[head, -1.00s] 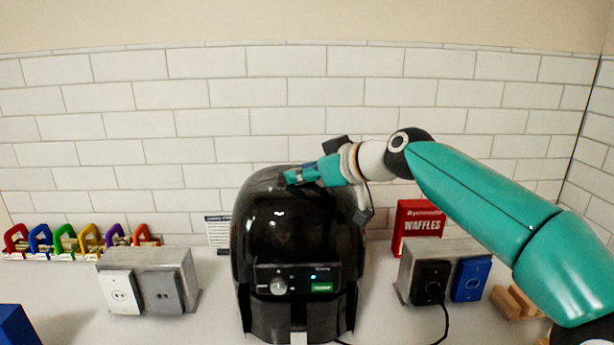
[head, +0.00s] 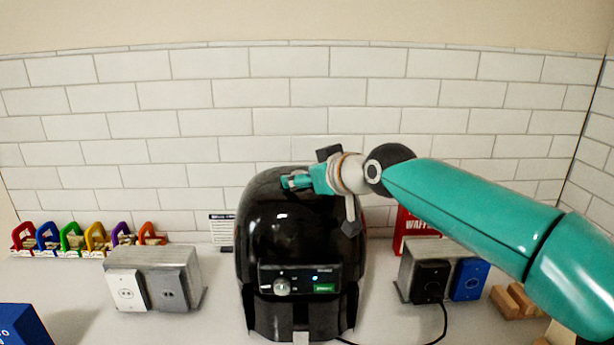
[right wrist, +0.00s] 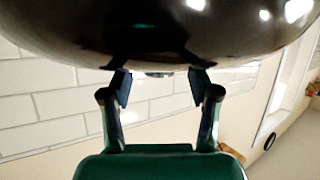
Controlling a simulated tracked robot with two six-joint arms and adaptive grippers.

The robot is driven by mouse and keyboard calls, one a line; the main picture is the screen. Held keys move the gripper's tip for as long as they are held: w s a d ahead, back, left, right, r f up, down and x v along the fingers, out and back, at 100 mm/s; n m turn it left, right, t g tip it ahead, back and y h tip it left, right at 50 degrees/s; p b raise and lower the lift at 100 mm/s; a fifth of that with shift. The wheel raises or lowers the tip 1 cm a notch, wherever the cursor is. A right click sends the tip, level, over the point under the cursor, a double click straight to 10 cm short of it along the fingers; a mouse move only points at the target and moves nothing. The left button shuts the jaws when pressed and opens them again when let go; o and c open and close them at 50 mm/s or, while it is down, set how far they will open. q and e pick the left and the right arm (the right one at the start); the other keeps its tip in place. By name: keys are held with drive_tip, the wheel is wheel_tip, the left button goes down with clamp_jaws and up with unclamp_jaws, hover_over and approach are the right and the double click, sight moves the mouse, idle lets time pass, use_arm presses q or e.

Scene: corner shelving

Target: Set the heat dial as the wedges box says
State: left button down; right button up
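The heat dial is probably the silver knob (head: 281,286) on the front panel of the black air fryer (head: 290,235), left of a small green display (head: 325,287). Its setting is too small to read. My right gripper (head: 290,182) is beside the fryer's upper dome, well above the knob. In the right wrist view its fingers (right wrist: 160,82) are spread and empty, close under the shiny black dome (right wrist: 165,30); contact cannot be told. No box in view clearly reads wedges. A blue box (head: 20,326) is cut off at the lower left. My left gripper is not in view.
A red waffles box (head: 404,235) stands behind, partly hidden by my right arm. A printed white card (head: 221,232) stands left of the fryer. Outlet blocks (head: 160,285) flank it, a cord on the right one. Coloured clips (head: 85,238) line the back left. Wooden blocks (head: 515,301) lie right.

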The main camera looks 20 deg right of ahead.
drive_tip(key=shift+s+d+r, duration=0.15)
drive_tip(key=shift+s+r, duration=0.15)
drive_tip(key=shift+s, duration=0.2)
drive_tip(key=v, duration=1)
drive_tip(key=shift+s, duration=0.4)
drive_tip(key=shift+d+f, duration=0.1)
drive_tip(key=shift+d, duration=0.05)
